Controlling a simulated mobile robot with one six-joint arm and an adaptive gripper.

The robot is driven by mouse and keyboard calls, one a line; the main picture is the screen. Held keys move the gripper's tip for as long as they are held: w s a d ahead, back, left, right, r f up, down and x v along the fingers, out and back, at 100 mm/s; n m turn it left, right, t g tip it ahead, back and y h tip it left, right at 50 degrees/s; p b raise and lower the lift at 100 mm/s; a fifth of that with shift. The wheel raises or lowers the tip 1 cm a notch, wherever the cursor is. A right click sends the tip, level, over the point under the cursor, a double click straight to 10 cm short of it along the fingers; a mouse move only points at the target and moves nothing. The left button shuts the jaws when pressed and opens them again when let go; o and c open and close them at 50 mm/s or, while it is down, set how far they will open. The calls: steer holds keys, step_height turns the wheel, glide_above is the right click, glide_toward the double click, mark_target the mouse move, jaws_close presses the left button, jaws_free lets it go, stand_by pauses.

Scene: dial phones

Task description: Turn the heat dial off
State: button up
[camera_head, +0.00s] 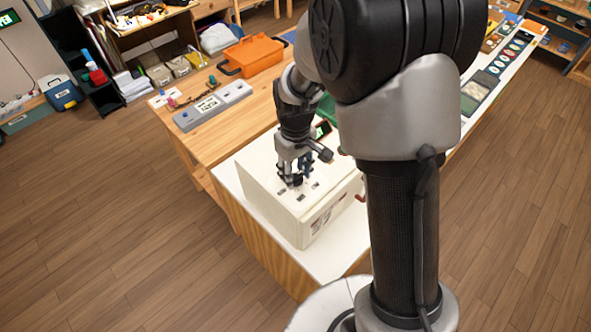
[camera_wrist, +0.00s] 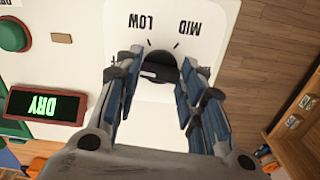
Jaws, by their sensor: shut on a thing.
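The heat dial (camera_wrist: 158,72) is a dark round knob on a white panel, seen between my gripper's blue-padded fingers in the wrist view. The labels LOW (camera_wrist: 143,22) and MID (camera_wrist: 188,27) show upside down beside it; any other label is hidden by the fingers. My gripper (camera_wrist: 161,84) is shut on the dial. In the head view my gripper (camera_head: 296,179) points down onto the top of a white box (camera_head: 262,198), and the dial itself is hidden there.
A green DRY display (camera_wrist: 46,106) and a round green button (camera_wrist: 13,35) are on the panel's left in the wrist view. In the head view, an orange case (camera_head: 252,56) and a grey device (camera_head: 212,106) lie on the wooden table behind. Wooden floor is clear at left.

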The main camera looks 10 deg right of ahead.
mark_target(296, 176)
steer(key=shift+n, duration=0.6)
steer(key=o, duration=1)
steer(key=shift+o, duration=0.2)
step_height(296, 176, up, 12)
steer(key=shift+s+r, duration=0.1)
stand_by(0.4)
